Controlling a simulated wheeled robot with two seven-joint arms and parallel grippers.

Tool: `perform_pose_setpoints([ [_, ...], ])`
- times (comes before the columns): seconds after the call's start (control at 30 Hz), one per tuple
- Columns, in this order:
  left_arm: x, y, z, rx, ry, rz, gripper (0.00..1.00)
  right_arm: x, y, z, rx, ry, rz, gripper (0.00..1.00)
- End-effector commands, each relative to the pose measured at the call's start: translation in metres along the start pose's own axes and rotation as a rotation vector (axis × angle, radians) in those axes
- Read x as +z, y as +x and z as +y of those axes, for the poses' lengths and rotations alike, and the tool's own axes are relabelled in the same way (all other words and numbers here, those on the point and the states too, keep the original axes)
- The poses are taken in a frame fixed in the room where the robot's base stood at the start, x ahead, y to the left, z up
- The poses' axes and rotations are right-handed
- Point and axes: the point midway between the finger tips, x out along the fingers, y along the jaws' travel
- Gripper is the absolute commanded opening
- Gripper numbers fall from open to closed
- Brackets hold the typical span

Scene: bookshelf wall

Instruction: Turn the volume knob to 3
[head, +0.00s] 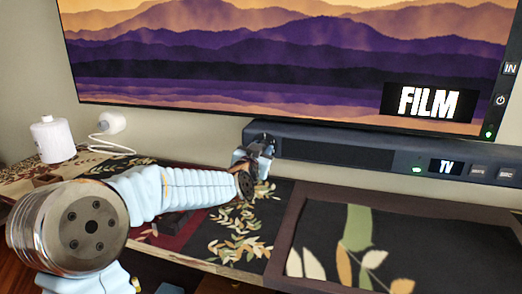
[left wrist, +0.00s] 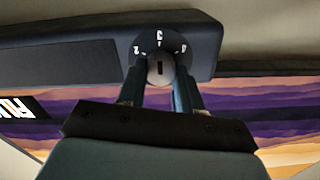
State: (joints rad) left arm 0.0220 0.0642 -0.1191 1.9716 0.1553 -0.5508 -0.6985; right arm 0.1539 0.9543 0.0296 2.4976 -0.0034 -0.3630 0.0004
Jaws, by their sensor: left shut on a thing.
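The volume knob (left wrist: 159,73) shows in the left wrist view as a small round grey knob with a dark upright slot. It sits on the end of the dark soundbar (left wrist: 70,63), with white marks around it that are too small to read surely. My left gripper (left wrist: 160,82) is shut on the knob, one finger on each side. In the head view my left gripper (head: 257,150) is at the left end of the soundbar (head: 350,157) and hides the knob. My right gripper is not in view.
A large TV screen (head: 250,60) reading FILM hangs above the soundbar. A white canister (head: 52,140) and a small white device (head: 111,122) with a cable stand at the left. The patterned cabinet top (head: 340,235) in front is clear at the right.

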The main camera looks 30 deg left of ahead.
Motion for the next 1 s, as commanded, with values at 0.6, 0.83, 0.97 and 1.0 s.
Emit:
perform_pose_setpoints([
  [0.6, 0.002, 0.000, 0.001, 0.002, -0.002, -0.003, 0.60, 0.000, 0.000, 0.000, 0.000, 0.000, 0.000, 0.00],
  [0.83, 0.001, -0.023, 0.000, 0.000, -0.004, 0.000, 0.60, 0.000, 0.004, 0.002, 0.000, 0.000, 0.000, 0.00],
  [0.97, 0.001, -0.054, 0.000, 0.000, -0.004, 0.001, 0.60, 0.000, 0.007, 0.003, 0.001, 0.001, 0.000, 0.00],
  [1.0, 0.001, -0.064, 0.000, 0.000, -0.004, 0.001, 0.60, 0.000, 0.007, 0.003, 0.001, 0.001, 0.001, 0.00],
])
